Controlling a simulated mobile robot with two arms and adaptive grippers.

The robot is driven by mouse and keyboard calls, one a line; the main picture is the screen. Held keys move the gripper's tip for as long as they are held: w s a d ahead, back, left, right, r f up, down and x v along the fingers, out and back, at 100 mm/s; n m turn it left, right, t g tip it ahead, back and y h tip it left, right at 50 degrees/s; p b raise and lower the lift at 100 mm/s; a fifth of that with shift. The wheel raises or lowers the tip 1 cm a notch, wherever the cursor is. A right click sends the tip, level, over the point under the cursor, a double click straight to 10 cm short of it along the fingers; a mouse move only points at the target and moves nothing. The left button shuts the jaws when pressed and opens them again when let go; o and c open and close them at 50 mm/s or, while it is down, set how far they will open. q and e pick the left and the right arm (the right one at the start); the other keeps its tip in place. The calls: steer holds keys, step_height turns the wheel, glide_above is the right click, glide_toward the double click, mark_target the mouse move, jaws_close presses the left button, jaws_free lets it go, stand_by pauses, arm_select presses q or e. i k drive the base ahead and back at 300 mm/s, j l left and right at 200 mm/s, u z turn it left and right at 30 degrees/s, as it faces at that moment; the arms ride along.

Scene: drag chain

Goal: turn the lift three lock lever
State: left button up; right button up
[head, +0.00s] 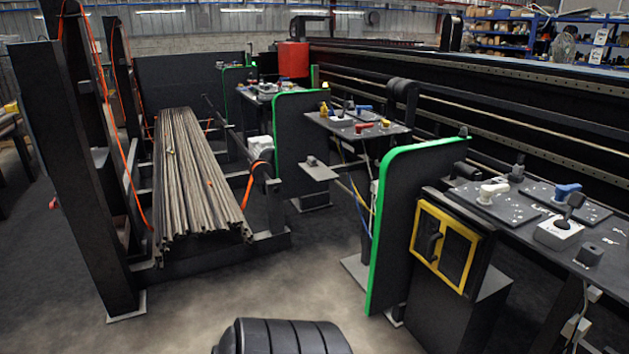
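Several levers stand on control tables, and I cannot read which is the lift three lock lever. The nearest table (520,212) at the right carries a white lever (492,191), a blue lever (567,190) and a black-handled lever (573,203) on a pale grey box (556,233). The middle table (345,128) carries a blue lever (363,108), a red lever (364,126) and a yellow lever (324,109). Neither of my grippers shows.
A green-edged black panel (415,215) stands left of the nearest table, beside a yellow-framed black box (445,245). A rack holds a bundle of long bars (190,180) at left. Bare floor (240,285) lies in front. A long black machine runs behind the tables.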

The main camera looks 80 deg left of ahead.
mark_target(359, 128)
steer(key=i+j+u, duration=0.15)
steer(key=j+u, duration=0.2)
steer(key=j, duration=0.25)
steer(key=i+j+u, duration=0.35)
steer(key=j, duration=0.15)
steer(key=i+j+u, duration=0.2)
steer(key=j+u, duration=0.2)
steer(key=i+j+u, duration=0.35)
steer(key=j, duration=0.15)
steer(key=i+j, duration=0.75)
steer(key=i, duration=0.05)
